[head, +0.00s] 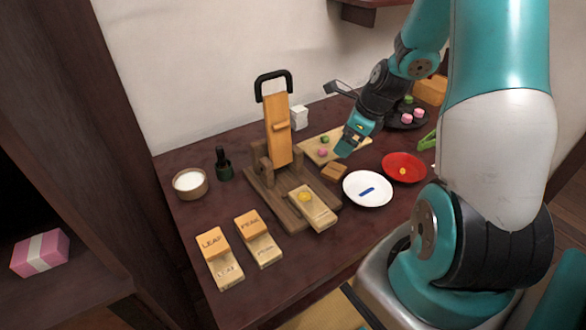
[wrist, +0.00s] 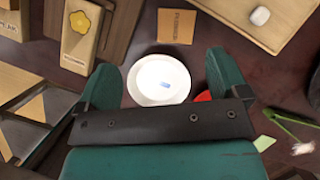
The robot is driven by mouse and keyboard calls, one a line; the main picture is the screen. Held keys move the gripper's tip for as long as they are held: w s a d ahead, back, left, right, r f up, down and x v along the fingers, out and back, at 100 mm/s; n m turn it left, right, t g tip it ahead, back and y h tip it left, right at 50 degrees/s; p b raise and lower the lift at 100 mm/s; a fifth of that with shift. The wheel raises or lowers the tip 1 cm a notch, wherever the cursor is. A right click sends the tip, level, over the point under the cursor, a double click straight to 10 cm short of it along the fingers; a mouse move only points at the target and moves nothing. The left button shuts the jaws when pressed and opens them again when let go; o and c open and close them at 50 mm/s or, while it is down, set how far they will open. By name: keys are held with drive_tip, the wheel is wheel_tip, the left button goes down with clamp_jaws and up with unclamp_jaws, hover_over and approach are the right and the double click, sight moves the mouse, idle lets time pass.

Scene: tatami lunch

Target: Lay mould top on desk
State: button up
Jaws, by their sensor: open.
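A mould top, a small flat wooden block (head: 335,171), lies on the desk (head: 285,275) between the press and the white plate. It shows with lettering on its face in the wrist view (wrist: 178,27). Its matching mould base (head: 318,212), with a yellow flower-shaped piece (head: 305,197) in it, sits on the press's wooden base. My gripper (head: 343,150) is above the desk by the board, apart from the mould top. In the wrist view its fingers (wrist: 164,78) are spread with nothing between them.
A wooden press (head: 277,130) with a black handle stands mid-desk. A white plate (head: 367,189) holds a blue stick; a red plate (head: 404,167) is beside it. LEAF (head: 213,242) and PEAR-like (head: 250,225) labelled moulds lie front left. A board (head: 312,146) holds sweets.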

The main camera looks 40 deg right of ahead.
drive_tip(key=s+a+r+n+g+y, duration=0.1)
drive_tip(key=a+r+n, duration=0.4)
drive_tip(key=a+n, duration=0.35)
drive_tip(key=a+r+n+y, duration=0.1)
drive_tip(key=a+r+n, duration=0.5)
drive_tip(key=a, duration=0.4)
drive_tip(key=s+a+r+n+g, duration=0.1)
drive_tip(key=s+a+r+n, duration=0.2)
drive_tip(key=s+a+n, duration=0.4)
drive_tip(key=s+a+r+n+g, duration=0.2)
drive_tip(key=s+a+n, duration=0.5)
drive_tip(key=n, duration=0.8)
drive_tip(key=shift+s+a+r, duration=0.3)
drive_tip(key=shift+s+r, duration=0.2)
drive_tip(key=shift+s, duration=0.65)
drive_tip(key=shift+r, duration=0.15)
wheel_tip(320, 180, up, 3)
drive_tip(key=p, duration=0.3)
drive_tip(key=shift+r, duration=0.15)
